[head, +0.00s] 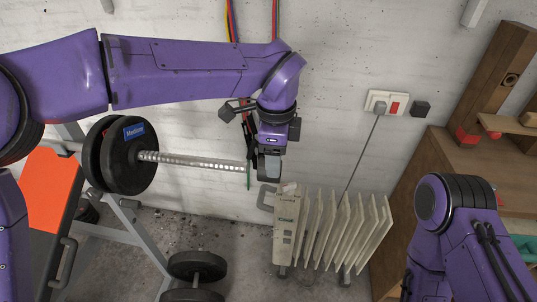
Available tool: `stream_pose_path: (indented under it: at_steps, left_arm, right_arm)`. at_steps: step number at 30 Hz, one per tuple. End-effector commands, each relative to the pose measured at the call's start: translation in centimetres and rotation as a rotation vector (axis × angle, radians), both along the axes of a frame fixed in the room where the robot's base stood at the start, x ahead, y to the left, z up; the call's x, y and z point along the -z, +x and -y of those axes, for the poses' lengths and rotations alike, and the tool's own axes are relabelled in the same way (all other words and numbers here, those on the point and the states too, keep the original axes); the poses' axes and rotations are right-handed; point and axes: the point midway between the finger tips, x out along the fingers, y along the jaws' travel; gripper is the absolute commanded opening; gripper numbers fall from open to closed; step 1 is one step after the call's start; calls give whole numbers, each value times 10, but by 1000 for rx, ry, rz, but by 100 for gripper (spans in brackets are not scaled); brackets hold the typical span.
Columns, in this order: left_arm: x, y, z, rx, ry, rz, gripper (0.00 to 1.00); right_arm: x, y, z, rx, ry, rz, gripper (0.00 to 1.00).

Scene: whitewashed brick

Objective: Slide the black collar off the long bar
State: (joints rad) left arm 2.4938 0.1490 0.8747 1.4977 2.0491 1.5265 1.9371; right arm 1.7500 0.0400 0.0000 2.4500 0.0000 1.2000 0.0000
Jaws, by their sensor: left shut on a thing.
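The long bar (195,161) is a silvery, ridged sleeve. It runs rightward from black weight plates (128,155) on a rack and ends at my left gripper. My left gripper (262,165) points down at the bar's free right end and is shut. The black collar does not show on the bare stretch of bar, and what the jaws hold is mostly hidden by the fingers. It appears to be the collar; whether it still surrounds the bar's tip I cannot tell. My right arm is at the lower right, with its gripper out of the picture.
A cream radiator (330,232) stands on the floor below and right of my left gripper. A dumbbell (197,266) lies below the bar. An orange bench pad (50,188) is at left. A wooden workbench (400,215) is at right. The wall is close behind the bar.

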Motion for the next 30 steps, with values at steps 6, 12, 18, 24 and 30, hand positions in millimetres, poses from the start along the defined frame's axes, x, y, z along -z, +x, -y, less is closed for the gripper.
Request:
stream_pose_path:
  at_steps: [6,12,18,24,30]
  left_arm:
    - [-1,0,0,-1,-1,1,10]
    - [-11,1,0,-1,-1,2,10]
    - [-26,0,0,-3,-1,1,10]
    - [-40,0,0,-1,-1,1,10]
    - [-51,0,0,-1,-1,1,10]
  right_arm:
    - [0,0,0,0,0,0,43]
    - [-7,0,0,0,0,0,43]
    - [-17,0,0,0,0,0,43]
    - [-26,0,0,0,0,0,43]
    - [-33,0,0,0,0,0,43]
